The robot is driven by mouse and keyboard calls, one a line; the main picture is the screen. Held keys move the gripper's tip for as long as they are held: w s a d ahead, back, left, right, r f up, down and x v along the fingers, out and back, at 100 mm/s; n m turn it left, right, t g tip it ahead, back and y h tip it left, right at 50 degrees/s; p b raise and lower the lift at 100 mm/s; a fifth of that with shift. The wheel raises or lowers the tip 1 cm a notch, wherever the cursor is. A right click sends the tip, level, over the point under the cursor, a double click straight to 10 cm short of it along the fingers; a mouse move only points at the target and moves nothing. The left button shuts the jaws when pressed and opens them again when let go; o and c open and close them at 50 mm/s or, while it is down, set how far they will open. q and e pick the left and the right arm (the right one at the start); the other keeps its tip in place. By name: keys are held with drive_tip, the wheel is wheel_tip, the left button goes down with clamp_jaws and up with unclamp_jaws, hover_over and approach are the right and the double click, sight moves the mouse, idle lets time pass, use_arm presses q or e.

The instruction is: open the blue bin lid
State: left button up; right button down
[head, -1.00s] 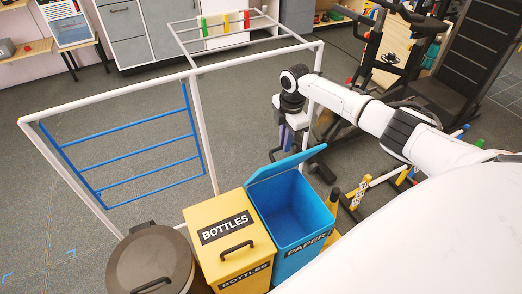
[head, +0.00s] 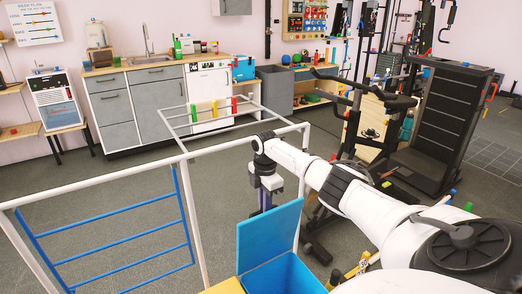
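The blue bin (head: 285,274) is at the bottom centre of the head view, cut off by the lower edge. Its blue lid (head: 268,236) is open and stands up at the bin's far side, its inner face towards me. My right gripper (head: 264,200) hangs pointing down beyond the lid, near its upper left edge. Its fingertips are small and dark and partly hidden behind the lid, so I cannot tell how far apart they are or whether they touch it. My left gripper is not in view.
A yellow bin (head: 226,287) shows only its edge, left of the blue bin. A white frame with blue rungs (head: 180,222) stands at left. Exercise equipment (head: 440,120) stands at right. Grey cabinets (head: 163,105) line the back wall. Open floor lies between.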

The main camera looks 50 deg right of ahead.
drive_tip(key=shift+w+d+r+t, duration=0.15)
drive_tip(key=shift+w+t, duration=0.05)
drive_tip(key=shift+w, duration=0.3)
drive_tip(key=shift+w+d+r+t, duration=0.1)
drive_tip(key=shift+w+r+t, duration=0.1)
drive_tip(key=shift+w, duration=0.3)
drive_tip(key=c, duration=1.9)
unclamp_jaws()
drive_tip(key=shift+w+f, duration=0.1)
drive_tip(key=shift+w, duration=0.05)
drive_tip(key=shift+c, duration=0.2)
drive_tip(key=shift+o, duration=0.7)
drive_tip(key=shift+w+f, duration=0.1)
drive_tip(key=shift+f, duration=0.05)
